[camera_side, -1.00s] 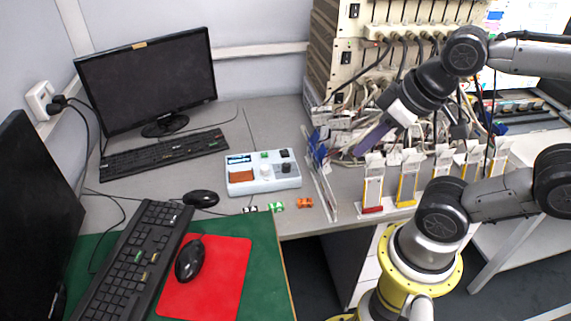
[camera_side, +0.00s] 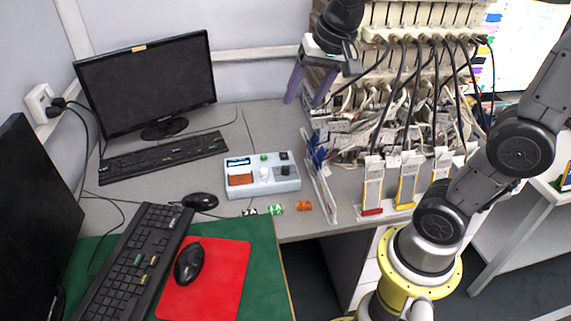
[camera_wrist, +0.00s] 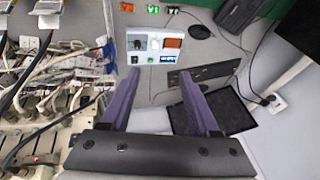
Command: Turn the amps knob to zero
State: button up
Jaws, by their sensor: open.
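A pale control box (camera_side: 250,188) sits on the grey desk. It has a small display (camera_side: 238,161), an orange panel (camera_side: 241,180), a white knob (camera_side: 265,171), a black knob (camera_side: 285,170), a green button (camera_side: 264,157) and a black part at the back right. Labels are too small to read, so I cannot tell which knob is amps. The box also shows at the top of the wrist view (camera_wrist: 147,32). My gripper (camera_side: 305,97) is open and empty, with purple fingers, above and behind the box, touching nothing. Its fingers also show in the wrist view (camera_wrist: 157,76).
Small orange, green and black-and-white pieces (camera_side: 304,206) lie before the box. A thin upright panel (camera_side: 322,185) stands right of it, then pouch-cell holders (camera_side: 373,185) and dense cables (camera_side: 400,100). A monitor (camera_side: 145,80), keyboard (camera_side: 163,156) and mouse (camera_side: 200,201) are left.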

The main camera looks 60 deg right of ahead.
jog(key=w+d+f+m+g, duration=0.1)
jog(key=w+d+f+m, duration=0.15)
jog(key=w, duration=0.35)
jog(key=m+g, duration=0.2)
jog(key=g, duration=0.1)
send_over(285, 167)
notch_tip(285, 167, down, 15)
notch_tip(285, 167, down, 13)
jog(key=shift+f, duration=0.1)
grip_shut()
